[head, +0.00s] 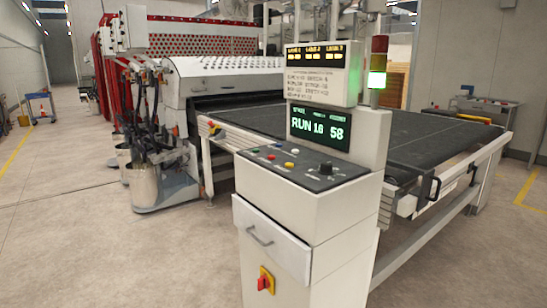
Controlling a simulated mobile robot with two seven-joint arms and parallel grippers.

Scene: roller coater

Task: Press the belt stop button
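The control pedestal (290,205) stands in front of me, a white cabinet with a dark sloped panel (308,172) on top. Several small coloured buttons sit on the left part of the panel, including a red button (271,156) and a yellow button (295,151). A black knob (326,168) is to their right. The labels are too small to read, so I cannot tell which button is the belt stop. The screen (319,128) behind the panel shows RUN in green with numbers. Neither of my grippers is in view.
The dark belt (260,117) extends behind the pedestal. The signal tower (377,62) is lit green. A drawer handle (259,236) and a red-yellow rotary switch (266,280) stick out from the pedestal front. White buckets (144,184) stand left; the floor (110,250) at front left is clear.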

